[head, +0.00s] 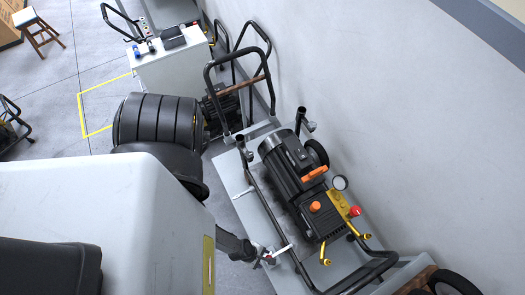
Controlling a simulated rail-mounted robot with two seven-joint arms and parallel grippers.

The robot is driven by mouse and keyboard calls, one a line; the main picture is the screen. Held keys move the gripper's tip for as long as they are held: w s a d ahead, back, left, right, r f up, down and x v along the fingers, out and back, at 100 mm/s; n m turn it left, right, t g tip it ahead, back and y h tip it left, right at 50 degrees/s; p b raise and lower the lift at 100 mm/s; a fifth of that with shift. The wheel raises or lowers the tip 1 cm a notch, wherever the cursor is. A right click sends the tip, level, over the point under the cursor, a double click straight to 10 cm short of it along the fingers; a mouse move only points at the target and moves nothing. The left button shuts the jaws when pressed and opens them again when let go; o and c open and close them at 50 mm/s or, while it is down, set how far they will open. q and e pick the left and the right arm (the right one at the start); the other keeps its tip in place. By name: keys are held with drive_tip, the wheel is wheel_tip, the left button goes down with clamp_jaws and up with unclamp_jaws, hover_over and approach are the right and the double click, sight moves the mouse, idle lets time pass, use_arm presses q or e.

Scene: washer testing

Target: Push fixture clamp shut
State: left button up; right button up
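A dark washer unit (291,170) with orange and red knobs sits inside a black tube frame on a grey bench (242,199). A small clamp-like part (283,250), pale with a red bit, is by the frame's near left side. Whether it is open or shut is too small to tell. A dark tip (235,245) reaches toward it from behind a large white shape at lower left. It may be my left gripper. Its fingers cannot be made out, nor whether it touches the clamp. My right gripper is not in view.
A plain wall (400,110) runs close behind the bench on the right. A white cabinet (174,68) stands at the back, near a yellow floor outline (97,102). A wooden stool (38,33) is at upper left. The large white shape hides the near left.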

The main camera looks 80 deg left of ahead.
use_arm(q)
drive_tip(key=v, duration=0.7)
drive_tip(key=shift+s+r+p, duration=0.15)
drive_tip(key=shift+s+p, duration=0.1)
drive_tip(key=shift+p, duration=0.05)
idle(0.8)
